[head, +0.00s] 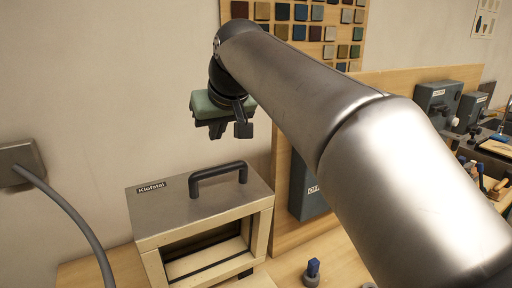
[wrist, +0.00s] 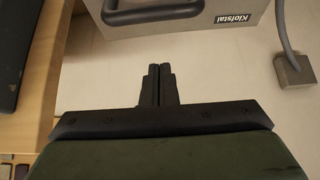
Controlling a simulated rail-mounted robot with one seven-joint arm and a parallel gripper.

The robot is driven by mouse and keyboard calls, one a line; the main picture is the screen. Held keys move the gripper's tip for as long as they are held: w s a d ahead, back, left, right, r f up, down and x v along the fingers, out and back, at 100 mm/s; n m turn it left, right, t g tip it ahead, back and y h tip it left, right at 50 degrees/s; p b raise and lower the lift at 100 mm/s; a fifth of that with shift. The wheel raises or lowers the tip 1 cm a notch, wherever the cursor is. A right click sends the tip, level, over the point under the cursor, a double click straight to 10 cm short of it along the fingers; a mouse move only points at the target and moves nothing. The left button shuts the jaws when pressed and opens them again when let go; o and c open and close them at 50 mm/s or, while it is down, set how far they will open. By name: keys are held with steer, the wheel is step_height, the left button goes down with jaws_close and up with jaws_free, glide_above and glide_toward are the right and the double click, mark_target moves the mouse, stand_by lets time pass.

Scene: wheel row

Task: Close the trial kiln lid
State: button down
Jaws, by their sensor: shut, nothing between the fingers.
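The trial kiln (head: 160,238) is a cream box at the lower left of the head view, with a grey metal top (head: 160,208) labelled "Klofstal". A black bar handle (head: 218,172) stands on that top. The kiln's front shows a wide opening with a dark gap inside and a cream ledge below it. My gripper (head: 217,132) is shut and empty, above and behind the handle in the picture, apart from it. In the wrist view, the closed fingers (wrist: 158,70) point toward the metal top (wrist: 190,22) and handle (wrist: 150,14), without touching. The kiln's lower part is cut off.
A grey wall box (head: 18,160) with a thick cable (head: 75,212) is at the left. Colour tiles hang on a board (head: 300,32).

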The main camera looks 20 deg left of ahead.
steer(key=x, duration=0.3)
steer(key=a+p+x, duration=0.1)
steer(key=x, duration=0.5)
steer(key=shift+s+a+p, duration=0.1)
steer(key=shift+a+p, duration=0.2)
steer(key=shift+a, duration=0.25)
steer(key=d, duration=0.1)
steer(key=s+d, duration=0.2)
steer(key=shift+f, duration=0.25)
steer(key=shift+s+f, duration=0.1)
steer(key=shift+f, duration=0.1)
steer(key=shift+s+d, duration=0.1)
steer(key=shift+d, duration=0.05)
steer(key=shift+f, duration=0.1)
